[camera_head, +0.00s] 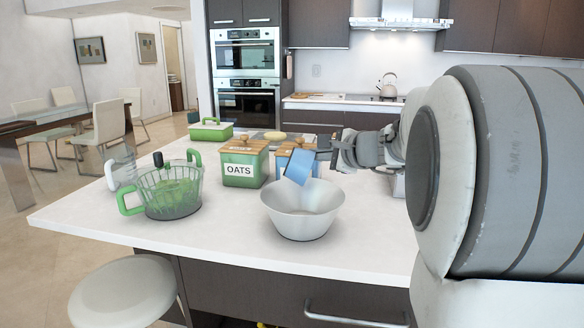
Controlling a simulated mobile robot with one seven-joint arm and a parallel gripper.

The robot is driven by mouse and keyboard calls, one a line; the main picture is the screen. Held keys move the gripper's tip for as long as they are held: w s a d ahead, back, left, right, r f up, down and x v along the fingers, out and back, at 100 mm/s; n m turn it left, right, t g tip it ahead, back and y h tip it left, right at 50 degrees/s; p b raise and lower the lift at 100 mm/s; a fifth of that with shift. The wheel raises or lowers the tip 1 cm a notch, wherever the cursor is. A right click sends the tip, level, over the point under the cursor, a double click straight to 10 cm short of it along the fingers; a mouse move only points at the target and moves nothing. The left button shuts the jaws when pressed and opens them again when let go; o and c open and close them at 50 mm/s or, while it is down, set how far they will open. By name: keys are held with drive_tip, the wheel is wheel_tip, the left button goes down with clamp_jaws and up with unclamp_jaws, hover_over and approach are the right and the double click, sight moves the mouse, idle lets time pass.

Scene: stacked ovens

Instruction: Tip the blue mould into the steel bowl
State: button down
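The steel bowl (300,222) stands upright on the white counter near its front edge. The blue mould (298,168) is tilted just above the bowl's back rim, partly in front of a blue canister. My gripper (326,152) reaches in from the right and is at the mould's upper right side, apparently holding it. The fingertips are small and partly hidden, and the inside of the mould does not show. I cannot see what lies in the bowl's bottom.
A green OATS canister (244,163) and a blue canister (284,160) with wooden lids stand behind the bowl. A clear green-handled colander (172,190) is at left, a green dish (211,130) farther back. A stool (124,293) stands before the white counter (150,235).

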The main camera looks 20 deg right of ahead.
drive_tip(key=shift+s+d+f+m+t+y+b, duration=0.25)
drive_tip(key=shift+d+m+t+b, duration=0.25)
drive_tip(key=shift+b, duration=0.5)
drive_tip(key=shift+r, duration=0.2)
drive_tip(key=shift+f+b, duration=0.15)
drive_tip(key=shift+b, duration=0.15)
idle(1.3)
